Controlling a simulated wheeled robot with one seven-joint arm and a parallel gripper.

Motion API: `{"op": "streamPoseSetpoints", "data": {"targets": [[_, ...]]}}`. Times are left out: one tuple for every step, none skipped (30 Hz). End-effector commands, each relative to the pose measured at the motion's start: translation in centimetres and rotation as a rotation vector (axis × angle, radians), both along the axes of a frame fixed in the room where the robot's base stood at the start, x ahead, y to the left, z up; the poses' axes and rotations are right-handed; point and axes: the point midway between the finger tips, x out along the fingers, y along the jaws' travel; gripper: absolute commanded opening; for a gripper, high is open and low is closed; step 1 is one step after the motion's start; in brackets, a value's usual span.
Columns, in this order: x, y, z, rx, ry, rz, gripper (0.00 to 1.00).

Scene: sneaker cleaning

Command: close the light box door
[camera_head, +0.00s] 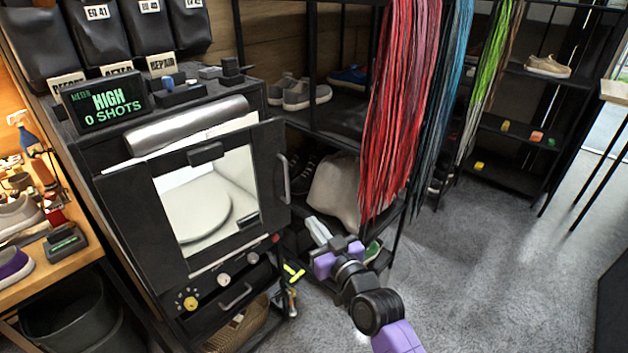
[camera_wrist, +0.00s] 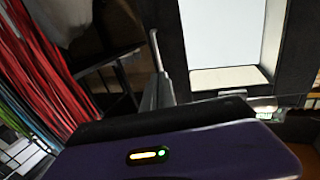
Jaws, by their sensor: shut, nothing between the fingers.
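The light box (camera_head: 235,296) stands at the left. Its black framed door (camera_head: 140,225) has a window onto a bright interior with a round white turntable (camera_head: 198,208). A bright strip shows above the door's top edge, and its right side juts past the cabinet, so it looks ajar. The curved grey handle (camera_head: 284,178) is on the right side. My gripper (camera_head: 318,231) is shut and empty, below and right of the handle, apparently apart from it.
Red cords (camera_head: 400,100) hang right of the box, before a black shelf rack with shoes and a pale bag (camera_head: 335,190). A workbench (camera_head: 50,270) stands left, with a dark bin (camera_head: 70,310) below. Open grey floor (camera_head: 480,270) lies to the right.

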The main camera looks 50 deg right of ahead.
Motion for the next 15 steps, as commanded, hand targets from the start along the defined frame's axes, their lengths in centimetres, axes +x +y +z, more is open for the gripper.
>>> {"op": "streamPoseSetpoints", "data": {"targets": [[-0.4,0.4,0.0,-0.007,0.005,0.006,0.00],[-0.5,0.5,0.0,-0.009,0.006,0.007,0.00],[-0.5,0.5,-0.1,-0.013,0.006,0.008,0.00],[-0.4,0.4,-0.1,-0.014,0.007,0.008,0.00],[-0.3,0.4,0.0,-0.014,0.006,0.008,0.00],[0.1,0.2,0.0,-0.014,0.006,0.007,0.00],[0.4,0.1,0.0,-0.013,0.004,0.007,0.00],[0.8,0.0,0.0,-0.012,0.004,0.007,0.00],[1.4,-0.2,0.0,-0.012,0.004,0.007,0.00],[1.9,-0.3,0.1,-0.012,0.004,0.007,0.00],[2.4,-0.5,0.0,-0.011,0.004,0.007,0.00],[3.1,-0.8,0.0,-0.011,0.004,0.006,0.00],[3.7,-1.0,0.0,-0.012,0.004,0.006,0.00],[4.2,-1.2,0.0,-0.010,0.003,0.006,0.00],[4.9,-1.4,-0.1,-0.011,0.004,0.006,0.00]]}}
